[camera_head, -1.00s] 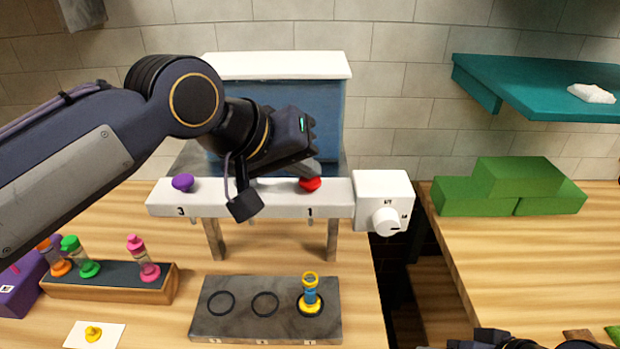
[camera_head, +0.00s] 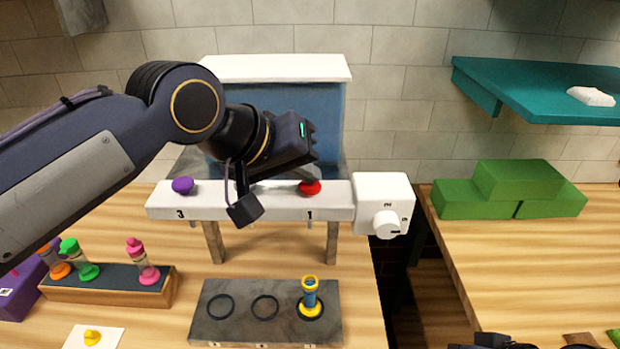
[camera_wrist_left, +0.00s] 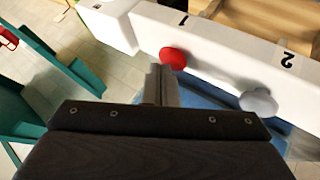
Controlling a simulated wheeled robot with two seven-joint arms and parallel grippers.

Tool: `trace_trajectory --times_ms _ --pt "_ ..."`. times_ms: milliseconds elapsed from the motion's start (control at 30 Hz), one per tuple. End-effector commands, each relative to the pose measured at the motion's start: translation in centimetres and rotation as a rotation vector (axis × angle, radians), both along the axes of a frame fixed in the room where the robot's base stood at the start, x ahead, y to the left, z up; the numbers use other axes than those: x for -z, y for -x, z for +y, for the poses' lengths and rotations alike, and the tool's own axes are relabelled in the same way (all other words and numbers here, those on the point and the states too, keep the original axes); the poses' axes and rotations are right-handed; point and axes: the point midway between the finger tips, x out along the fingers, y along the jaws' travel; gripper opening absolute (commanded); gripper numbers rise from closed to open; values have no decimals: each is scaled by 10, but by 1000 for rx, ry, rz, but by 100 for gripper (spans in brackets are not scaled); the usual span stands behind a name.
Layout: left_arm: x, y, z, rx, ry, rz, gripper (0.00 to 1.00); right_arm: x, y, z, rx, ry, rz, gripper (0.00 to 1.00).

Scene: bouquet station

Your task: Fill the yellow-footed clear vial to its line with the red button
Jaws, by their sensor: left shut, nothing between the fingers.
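The yellow-footed vial (camera_head: 310,298) stands upright on ring 1 of the grey stand (camera_head: 230,331), below the dispenser bar (camera_head: 265,203). Its tube looks blue; its line is too small to make out. The red button (camera_head: 310,188) sits on top of the bar above the number 1. My left gripper (camera_head: 287,168) is shut and empty, over the bar just left of and behind the red button. In the left wrist view its fingertips (camera_wrist_left: 160,70) are right beside the red button (camera_wrist_left: 172,58); I cannot tell whether they touch it. My right gripper is only a dark part at the bottom edge, its fingers hidden.
A blue tank (camera_head: 330,120) stands behind. A rack (camera_head: 105,284) with several capped vials is at left. Green blocks (camera_head: 518,182) and a teal shelf (camera_head: 540,92) are at right.

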Motion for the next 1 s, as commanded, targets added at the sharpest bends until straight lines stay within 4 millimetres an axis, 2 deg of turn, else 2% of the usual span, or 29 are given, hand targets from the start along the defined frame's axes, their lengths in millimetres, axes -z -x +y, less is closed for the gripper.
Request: trace_trajectory --times_ms 200,667,1000 --pt "-15 0 0 1 0 1 0 -15 0 0 0 0 0 55" --pt "-19 0 0 0 0 0 0 -18 0 0 0 0 0 55" --pt "-53 0 0 -1 0 -1 0 -48 0 0 0 0 0 55"
